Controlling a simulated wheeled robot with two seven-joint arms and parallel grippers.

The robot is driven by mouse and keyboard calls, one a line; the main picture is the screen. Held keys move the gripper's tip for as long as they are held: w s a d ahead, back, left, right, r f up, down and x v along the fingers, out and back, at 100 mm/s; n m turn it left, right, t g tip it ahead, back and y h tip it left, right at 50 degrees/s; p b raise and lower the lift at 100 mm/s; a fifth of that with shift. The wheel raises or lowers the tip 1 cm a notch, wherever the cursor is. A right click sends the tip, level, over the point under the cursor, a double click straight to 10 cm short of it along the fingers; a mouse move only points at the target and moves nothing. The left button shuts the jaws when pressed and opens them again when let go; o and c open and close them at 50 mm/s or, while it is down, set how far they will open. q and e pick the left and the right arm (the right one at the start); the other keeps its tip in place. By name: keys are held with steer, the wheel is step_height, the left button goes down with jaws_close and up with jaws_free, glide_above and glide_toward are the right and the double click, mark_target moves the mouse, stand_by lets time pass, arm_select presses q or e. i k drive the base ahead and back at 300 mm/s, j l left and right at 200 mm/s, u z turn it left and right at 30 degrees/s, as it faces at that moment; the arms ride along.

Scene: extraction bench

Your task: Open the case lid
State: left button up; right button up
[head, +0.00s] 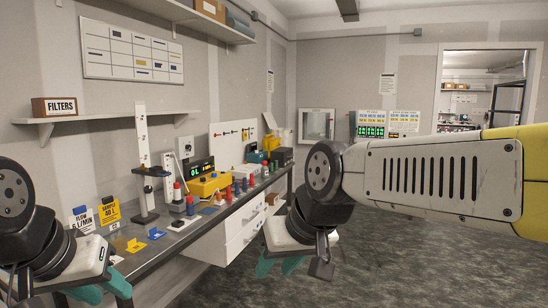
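No case with a lid can be made out for certain. A yellow instrument box (209,184) with a lit display behind it stands on the bench. My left gripper (103,290) is at the lower left, in front of the bench's near end. Its teal fingers stand apart, partly cut by the bottom edge, with nothing seen between them. My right gripper (277,267) hangs in front of the white drawers, right of the bench. Its two teal fingers are apart and appear empty. My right arm hides part of the room behind it.
The dark bench (150,250) runs along the left wall with a vertical stand (144,160), small coloured cylinders (190,205) and yellow cards (109,211). White drawers (243,228) sit beneath. A shelf (110,117) holds a FILTERS box (54,107). Grey floor (380,260) is open to the right.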

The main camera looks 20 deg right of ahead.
mark_target(283, 154)
steer(key=i+l+z, duration=0.5)
steer(key=i, duration=0.2)
steer(key=i+z, duration=0.5)
steer(key=i, duration=1.25)
steer(key=i+u, duration=0.3)
steer(key=i+l+u, duration=0.35)
steer(key=i, duration=0.15)
steer(key=i+l+u, duration=0.55)
steer(key=i+u, duration=0.2)
steer(key=i, duration=0.15)
steer(key=i+l+u, duration=0.4)
steer(key=i, duration=0.3)
